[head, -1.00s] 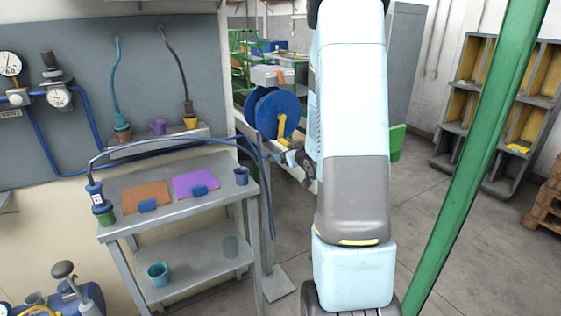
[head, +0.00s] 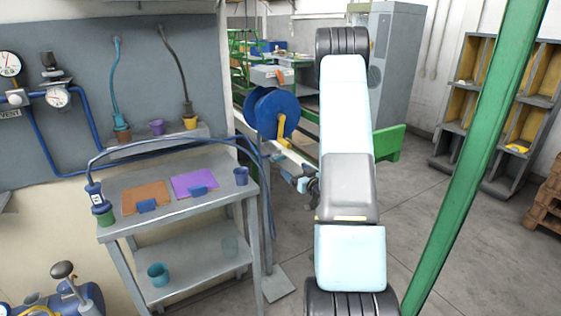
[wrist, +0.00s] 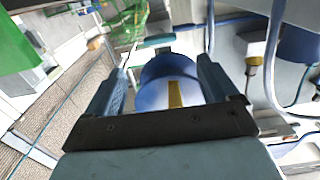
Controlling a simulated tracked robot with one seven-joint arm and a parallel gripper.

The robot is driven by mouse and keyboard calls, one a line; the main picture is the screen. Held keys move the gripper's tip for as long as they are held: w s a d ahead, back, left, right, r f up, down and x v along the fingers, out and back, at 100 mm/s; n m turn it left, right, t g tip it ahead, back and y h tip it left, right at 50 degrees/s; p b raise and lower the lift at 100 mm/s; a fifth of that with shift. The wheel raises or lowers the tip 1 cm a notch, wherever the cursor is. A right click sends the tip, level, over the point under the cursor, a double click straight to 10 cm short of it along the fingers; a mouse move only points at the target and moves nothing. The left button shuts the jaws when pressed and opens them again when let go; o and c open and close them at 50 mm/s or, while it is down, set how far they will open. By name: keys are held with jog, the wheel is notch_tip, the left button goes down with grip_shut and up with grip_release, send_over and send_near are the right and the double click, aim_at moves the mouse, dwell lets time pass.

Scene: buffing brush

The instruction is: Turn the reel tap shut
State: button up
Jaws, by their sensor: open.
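The blue reel (head: 274,108) stands beyond the small grey table in the head view, with a yellow bar (head: 285,130) hanging down at its front right. I cannot tell whether that yellow bar is the reel tap. My gripper (head: 297,172) is just below and right of the reel in the picture, partly hidden by my arm. In the wrist view, my gripper (wrist: 162,80) is open with nothing held. The blue reel (wrist: 165,68) shows between and beyond its fingers, and a yellow strip (wrist: 175,93) lies in front of it.
A grey table (head: 130,228) with orange and purple pads stands at left, and a blue hose (head: 190,145) arches over it. A green post (head: 472,150) rises at right. A shelf rack (head: 500,110) stands behind it.

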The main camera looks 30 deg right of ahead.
aim_at(281, 159)
jog(key=w, duration=1.1)
jog(key=shift+a, duration=0.2)
